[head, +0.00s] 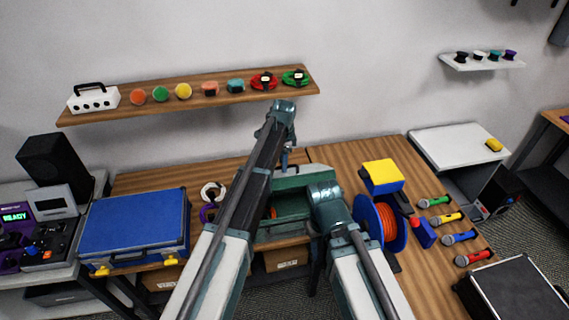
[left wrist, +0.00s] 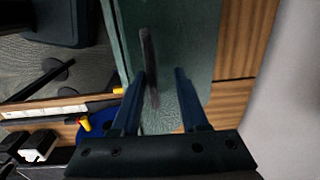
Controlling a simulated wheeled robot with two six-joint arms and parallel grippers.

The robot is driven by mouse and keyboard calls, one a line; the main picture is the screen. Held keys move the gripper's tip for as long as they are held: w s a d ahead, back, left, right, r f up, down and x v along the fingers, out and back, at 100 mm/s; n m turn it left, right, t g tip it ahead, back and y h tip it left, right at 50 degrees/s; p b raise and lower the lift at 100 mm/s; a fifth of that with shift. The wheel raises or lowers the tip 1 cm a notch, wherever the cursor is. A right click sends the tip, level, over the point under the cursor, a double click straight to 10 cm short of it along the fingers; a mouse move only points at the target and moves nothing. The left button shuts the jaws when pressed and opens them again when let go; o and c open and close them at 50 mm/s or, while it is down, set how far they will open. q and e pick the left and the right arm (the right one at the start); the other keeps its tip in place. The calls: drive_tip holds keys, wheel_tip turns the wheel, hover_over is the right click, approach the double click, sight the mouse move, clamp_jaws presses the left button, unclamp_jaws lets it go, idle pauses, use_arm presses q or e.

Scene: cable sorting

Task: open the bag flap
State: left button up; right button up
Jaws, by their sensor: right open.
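The green bag (head: 292,207) stands at the middle of the wooden table, partly hidden behind my two arms. Its upper green part (head: 312,181) shows between them; I cannot tell how far the flap is raised. My left gripper (head: 285,160) points down over the back of the bag. In the left wrist view, my left gripper (left wrist: 162,72) has its fingers apart above a green surface (left wrist: 185,40). A narrow dark strap or handle (left wrist: 148,52) lies between them, nearer the left finger. My right gripper (head: 325,195) is over the bag's right side; its fingertips are hidden.
A blue case (head: 135,225) lies left of the bag. A blue reel with orange cable (head: 384,225) and a yellow-topped blue box (head: 382,175) stand to the right, with several microphones (head: 446,218) beyond. A shelf (head: 200,98) with small items hangs behind.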

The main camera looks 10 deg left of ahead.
use_arm(q)
drive_tip(key=shift+o, duration=0.7)
drive_tip(key=shift+w+f, duration=0.15)
drive_tip(key=shift+w, duration=0.15)
drive_tip(key=shift+s+d, duration=0.1)
drive_tip(key=shift+s, duration=0.15)
drive_tip(key=r+p, duration=0.7)
drive_tip(key=shift+s+r+p, duration=0.25)
drive_tip(key=shift+r+p, duration=0.1)
drive_tip(key=shift+r, duration=0.05)
drive_tip(key=shift+f, duration=0.1)
